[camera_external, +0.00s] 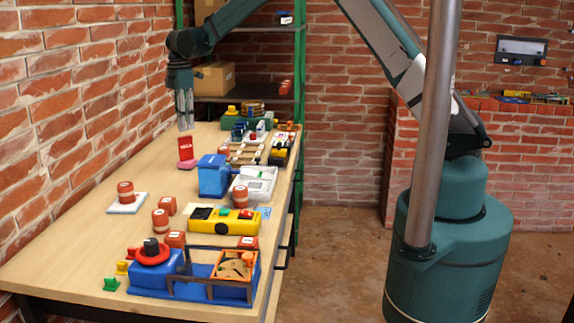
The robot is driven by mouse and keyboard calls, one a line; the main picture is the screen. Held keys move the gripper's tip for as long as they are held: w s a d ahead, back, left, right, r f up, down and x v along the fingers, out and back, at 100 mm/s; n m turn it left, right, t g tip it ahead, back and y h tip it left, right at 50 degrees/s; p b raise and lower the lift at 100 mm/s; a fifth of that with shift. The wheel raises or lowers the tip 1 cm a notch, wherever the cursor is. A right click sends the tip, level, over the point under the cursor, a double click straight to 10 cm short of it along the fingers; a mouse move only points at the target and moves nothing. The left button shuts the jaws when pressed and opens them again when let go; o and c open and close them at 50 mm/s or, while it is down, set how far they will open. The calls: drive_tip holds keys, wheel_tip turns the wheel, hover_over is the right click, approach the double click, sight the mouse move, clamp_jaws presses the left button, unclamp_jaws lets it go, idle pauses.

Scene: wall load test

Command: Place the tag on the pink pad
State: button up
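A red tag (186,148) with white markings stands upright near the wall side of the table. The pink pad (188,165) lies at its foot, and the tag appears to rest on the pad's far part. My gripper (185,127) points straight down above the tag in the picture, with a visible gap between its fingertips and the tag's top. Its two fingers look apart with nothing between them. How far the gripper is from the tag in depth is hard to tell.
A blue box (213,176) and a clear tray (256,183) stand right of the pad. Red cylinders and blocks, a yellow device (224,221) and a blue station (157,272) fill the near table (70,258). The brick wall (60,105) borders the left. Bare tabletop surrounds the pad's left side.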

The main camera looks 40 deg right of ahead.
drive_tip(key=s+d+r+m+t, duration=0.2)
drive_tip(key=s+d+r+m, duration=0.2)
drive_tip(key=s+d+r, duration=0.6)
drive_tip(key=s+d+r+m+t, duration=0.1)
drive_tip(key=s+d+r+m, duration=0.4)
drive_tip(key=s+r, duration=0.8)
drive_tip(key=s+d+f+m+t, duration=0.1)
drive_tip(key=s+d+m, duration=0.2)
drive_tip(key=s, duration=0.7)
drive_tip(key=s+d+f+m+t, duration=0.1)
drive_tip(key=s+d+f+m, duration=0.1)
drive_tip(key=s, duration=0.8)
drive_tip(key=s+d+f+m+t, duration=0.1)
drive_tip(key=s+d+m, duration=0.3)
drive_tip(key=s, duration=0.6)
drive_tip(key=shift+d+f+t, duration=0.2)
drive_tip(key=shift+d+t, duration=0.2)
drive_tip(key=shift+t, duration=0.2)
drive_tip(key=shift+f+b, duration=0.75)
drive_tip(key=shift+f, duration=0.05)
